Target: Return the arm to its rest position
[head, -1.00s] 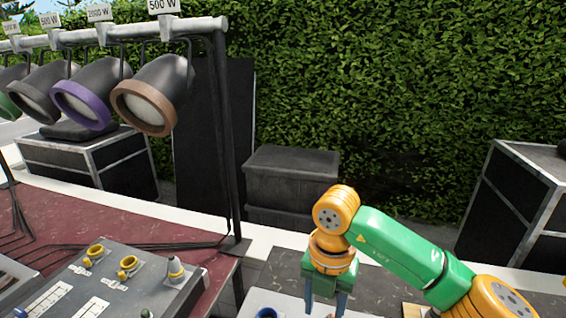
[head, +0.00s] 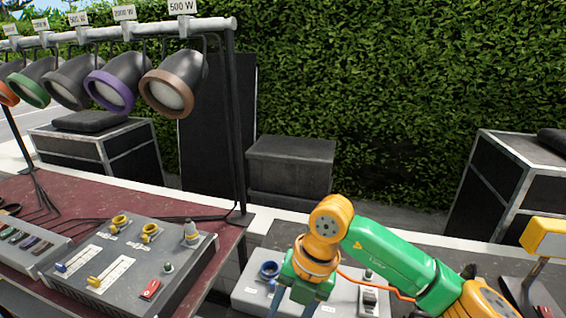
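My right arm, green and orange, comes in from the lower right. My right gripper (head: 293,298) points down at the bottom edge, in front of a grey control box (head: 340,297). The fingertips are cut off by the bottom of the picture. My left gripper and arm are out of view.
A grey slider console (head: 130,262) with yellow knobs stands on the dark red table (head: 60,195) at left. Stage lamps hang from a rail (head: 110,32) above it. A yellow lamp (head: 544,238) stands at right. Dark cases (head: 290,165) stand by the hedge.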

